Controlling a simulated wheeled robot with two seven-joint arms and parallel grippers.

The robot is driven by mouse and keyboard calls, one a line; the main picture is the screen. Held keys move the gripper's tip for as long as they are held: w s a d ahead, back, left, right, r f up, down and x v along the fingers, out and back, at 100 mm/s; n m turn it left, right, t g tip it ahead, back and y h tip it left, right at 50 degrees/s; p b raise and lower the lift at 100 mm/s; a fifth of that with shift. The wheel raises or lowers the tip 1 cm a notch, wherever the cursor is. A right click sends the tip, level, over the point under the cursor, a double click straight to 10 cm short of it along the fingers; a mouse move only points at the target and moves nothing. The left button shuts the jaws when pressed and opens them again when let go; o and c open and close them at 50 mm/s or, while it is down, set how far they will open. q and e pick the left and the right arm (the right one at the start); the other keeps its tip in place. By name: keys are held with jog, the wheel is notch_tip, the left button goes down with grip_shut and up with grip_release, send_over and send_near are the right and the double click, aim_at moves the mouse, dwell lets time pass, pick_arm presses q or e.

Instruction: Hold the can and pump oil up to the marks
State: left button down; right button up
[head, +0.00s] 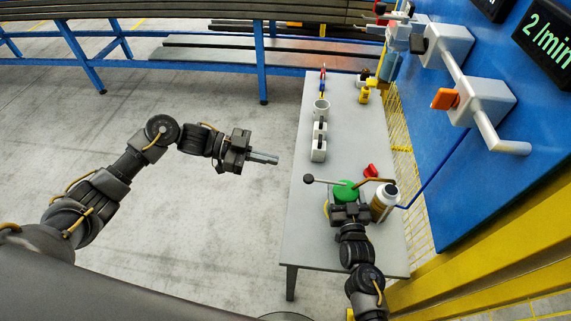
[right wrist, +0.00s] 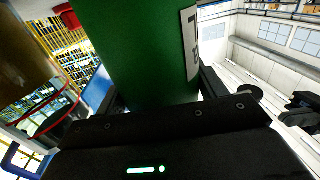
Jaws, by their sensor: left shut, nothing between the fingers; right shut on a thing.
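The green oil can (head: 345,189) stands near the front of the grey table, with a lever ending in a dark ball (head: 308,178) to its left and a brown spout (head: 374,181) to its right. My right gripper (head: 349,207) is shut on the can's body; the green body (right wrist: 140,50) with a white label fills the middle of the right wrist view. The fingertips are mostly hidden there. My left gripper (head: 276,160) is shut and empty, over the floor left of the table, apart from the lever. I cannot make out any marks in the head view.
White holders (head: 319,145), a white cup (head: 321,108) and a yellow item (head: 364,95) stand further back. A blue panel with pipes rises right.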

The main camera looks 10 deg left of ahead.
pick_arm(q)
jog(key=w+d+f, duration=0.1)
jog(key=d+f, duration=0.5)
jog(key=d, duration=0.2)
jog(key=shift+w+d+f, duration=0.15)
jog(key=shift+d, duration=0.2)
jog(key=shift+f, duration=0.1)
